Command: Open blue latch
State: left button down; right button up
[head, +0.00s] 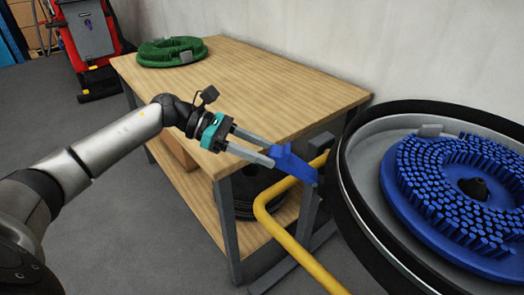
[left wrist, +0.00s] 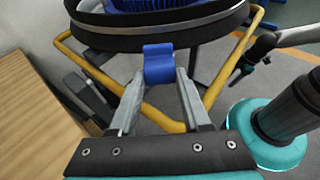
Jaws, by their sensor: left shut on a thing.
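The blue latch (head: 295,164) hangs at the left side of the round black-rimmed tank (head: 362,213), slanting down toward its rim. My left gripper (head: 272,156) comes in from the left and is shut on the latch's upper end. In the left wrist view, the latch (left wrist: 158,62) sits between the fingertips (left wrist: 160,82), just below the tank's dark rim (left wrist: 160,36). How the latch joins the tank is partly hidden. My right gripper is outside the head view; a small dark part at the right of the left wrist view may belong to it.
A yellow tube frame (head: 292,247) bends below the latch. A wooden table (head: 250,90) stands behind my left arm, with a green round brush (head: 170,50) on top. A blue brush (head: 425,190) lies in the tank. A red machine (head: 90,50) stands far back left.

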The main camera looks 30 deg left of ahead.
pick_arm(q)
jog(key=shift+s+f, duration=0.15)
jog(key=shift+f, duration=0.35)
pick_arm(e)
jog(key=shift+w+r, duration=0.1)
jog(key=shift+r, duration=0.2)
pick_arm(q)
jog(key=c, duration=0.8)
grip_release()
jog(key=o, duration=0.4)
jog(key=shift+r, duration=0.2)
jog(key=shift+o, duration=0.2)
jog(key=p+v, duration=0.1)
jog(key=v, duration=1.4)
jog(key=shift+r+p, duration=0.2)
jog(key=shift+p, duration=0.2)
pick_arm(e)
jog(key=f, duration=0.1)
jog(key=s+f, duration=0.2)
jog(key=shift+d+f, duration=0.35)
